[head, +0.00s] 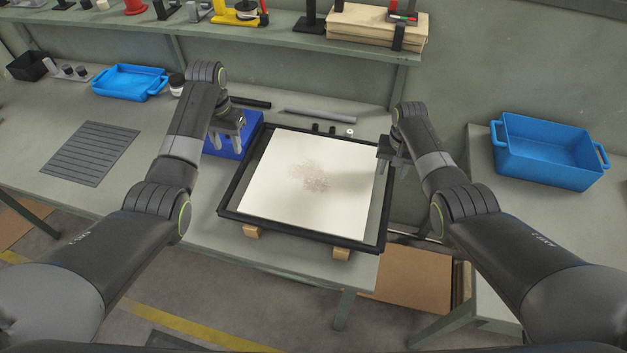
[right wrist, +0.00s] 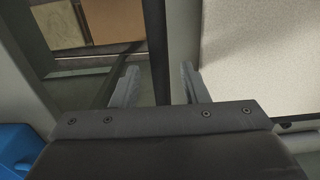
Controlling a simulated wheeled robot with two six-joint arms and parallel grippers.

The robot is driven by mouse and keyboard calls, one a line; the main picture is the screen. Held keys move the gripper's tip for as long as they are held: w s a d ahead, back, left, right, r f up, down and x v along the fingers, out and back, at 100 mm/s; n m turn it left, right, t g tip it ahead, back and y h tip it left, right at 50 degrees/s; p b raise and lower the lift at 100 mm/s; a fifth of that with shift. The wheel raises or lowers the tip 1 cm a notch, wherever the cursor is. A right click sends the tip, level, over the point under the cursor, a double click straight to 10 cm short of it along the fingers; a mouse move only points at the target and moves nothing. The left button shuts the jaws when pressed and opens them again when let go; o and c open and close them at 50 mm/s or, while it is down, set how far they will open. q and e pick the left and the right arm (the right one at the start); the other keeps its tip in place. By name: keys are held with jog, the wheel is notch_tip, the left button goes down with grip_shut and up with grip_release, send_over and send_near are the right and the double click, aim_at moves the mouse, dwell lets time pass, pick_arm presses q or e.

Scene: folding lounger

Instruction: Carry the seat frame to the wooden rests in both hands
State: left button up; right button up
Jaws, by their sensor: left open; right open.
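The seat frame (head: 230,214) is a black rectangular frame around a pale panel with a grey smudge. It lies on the wooden rests, whose ends show under its near edge at the left (head: 253,232) and right (head: 341,254). My left gripper (head: 228,147) is open above a blue block at the frame's far left side, apart from the frame. My right gripper (head: 388,152) is open at the frame's far right side. In the right wrist view the frame's dark bar (right wrist: 157,60) runs between the open fingers; I cannot tell if they touch it.
A blue tray (head: 128,84) and a grey ribbed mat (head: 90,153) lie on the left of the bench. A deep blue bin (head: 548,158) stands on the right bench. A grey rod (head: 320,117) and small black parts lie behind the frame. A gap separates the benches.

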notch_tip(320, 180, up, 10)
jog(key=shift+r, duration=0.25)
dwell(0.6)
